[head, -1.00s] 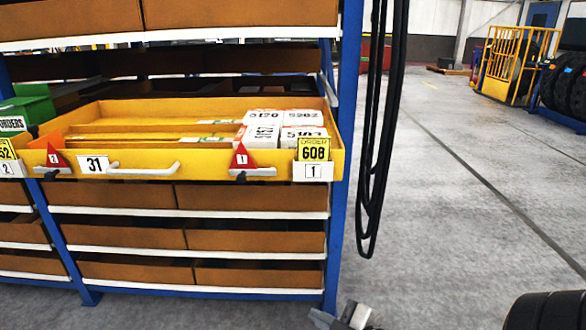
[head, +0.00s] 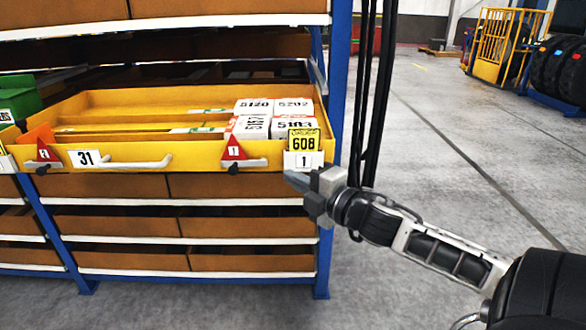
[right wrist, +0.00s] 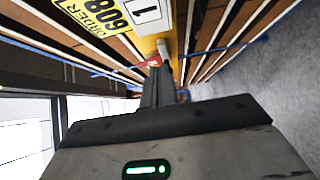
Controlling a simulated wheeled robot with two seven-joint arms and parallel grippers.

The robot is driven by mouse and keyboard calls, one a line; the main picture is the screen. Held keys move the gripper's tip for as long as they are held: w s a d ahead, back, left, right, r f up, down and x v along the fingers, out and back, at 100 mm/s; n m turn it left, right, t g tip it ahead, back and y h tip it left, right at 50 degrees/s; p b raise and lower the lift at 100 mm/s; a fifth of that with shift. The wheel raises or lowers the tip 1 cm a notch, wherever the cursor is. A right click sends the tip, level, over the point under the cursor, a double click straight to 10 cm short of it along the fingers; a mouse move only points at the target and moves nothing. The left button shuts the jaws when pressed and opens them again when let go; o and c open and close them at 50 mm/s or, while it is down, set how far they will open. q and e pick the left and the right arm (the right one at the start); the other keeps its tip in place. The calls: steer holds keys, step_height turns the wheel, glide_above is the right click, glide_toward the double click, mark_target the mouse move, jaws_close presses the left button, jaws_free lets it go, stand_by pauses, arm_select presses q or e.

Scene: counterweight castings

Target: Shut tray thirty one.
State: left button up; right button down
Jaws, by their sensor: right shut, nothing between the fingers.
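The yellow tray thirty one (head: 200,157) is pulled out from the blue rack in the head view. Its front carries a "31" label (head: 85,158), a grey handle (head: 135,162), red triangle tags and a yellow 608 card (head: 303,142). White boxes (head: 262,107) stand in its right part. My right gripper (head: 290,178) is shut and empty, just below and in front of the tray's front right corner. The wrist view shows its closed fingers (right wrist: 156,85) near the card; contact with the tray cannot be told. My left gripper is not in view.
A green bin (head: 20,98) stands left of the tray. Brown cartons (head: 115,225) fill the shelves below. A blue upright (head: 337,90) and hanging black hoses (head: 372,100) are right of the tray. Open floor (head: 440,140) lies to the right.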

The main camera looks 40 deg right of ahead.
mark_target(293, 168)
steer(key=w+d, duration=0.2)
steer(key=w, duration=0.1)
steer(key=shift+w+d, duration=0.15)
steer(key=shift+w, duration=0.1)
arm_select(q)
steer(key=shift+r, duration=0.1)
arm_select(e)
steer(key=shift+w+d, duration=0.1)
